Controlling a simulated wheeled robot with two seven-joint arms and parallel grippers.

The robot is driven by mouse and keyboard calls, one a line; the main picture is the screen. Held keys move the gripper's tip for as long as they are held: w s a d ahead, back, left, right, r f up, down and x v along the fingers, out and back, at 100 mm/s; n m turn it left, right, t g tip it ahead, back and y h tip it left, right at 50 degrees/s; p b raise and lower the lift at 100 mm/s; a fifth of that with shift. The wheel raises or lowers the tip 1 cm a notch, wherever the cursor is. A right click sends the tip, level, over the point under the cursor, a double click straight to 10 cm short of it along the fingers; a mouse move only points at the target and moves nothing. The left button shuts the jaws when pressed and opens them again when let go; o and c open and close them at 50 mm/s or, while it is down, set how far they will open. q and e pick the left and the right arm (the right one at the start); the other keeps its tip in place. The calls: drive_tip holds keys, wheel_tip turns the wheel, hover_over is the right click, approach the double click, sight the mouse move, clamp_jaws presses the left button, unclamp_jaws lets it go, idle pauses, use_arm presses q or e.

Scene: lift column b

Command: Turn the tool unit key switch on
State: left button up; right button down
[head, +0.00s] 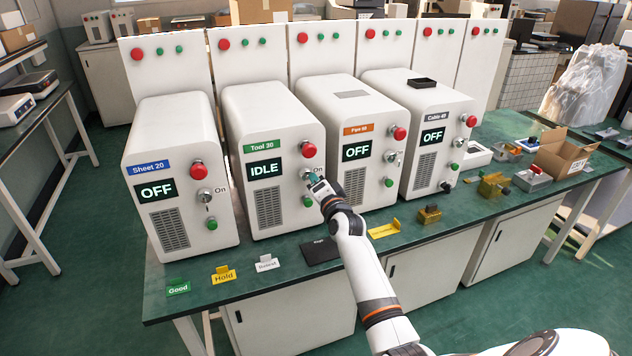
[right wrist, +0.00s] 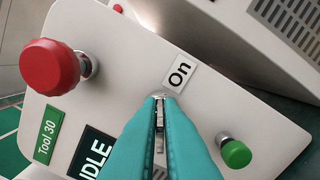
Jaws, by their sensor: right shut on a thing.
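The tool unit (head: 268,105) is a white box with a green "Tool 30" label, second from the left on the bench. Its display (head: 264,169) reads "IDLE". My right gripper (head: 314,180) is at its key switch, between the red button and the green button. In the right wrist view the teal fingers (right wrist: 160,102) are shut on the key (right wrist: 160,118), just beside the "On" label (right wrist: 179,75). The fingers hide most of the switch. My left gripper is not in view.
The sheet unit (head: 172,125), pipe unit (head: 345,100) and cable unit (head: 425,95) stand alongside, displays reading "OFF". The tool unit's red button (head: 308,150) and green button (head: 307,201) are close to my gripper. Small label signs (head: 223,275) stand along the front edge.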

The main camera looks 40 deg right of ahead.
idle(0.3)
drive_tip(key=c, duration=1.6)
unclamp_jaws()
drive_tip(key=shift+s, duration=0.1)
drive_tip(key=v, duration=1.2)
drive_tip(key=shift+b, duration=0.3)
drive_tip(key=shift+f, duration=0.1)
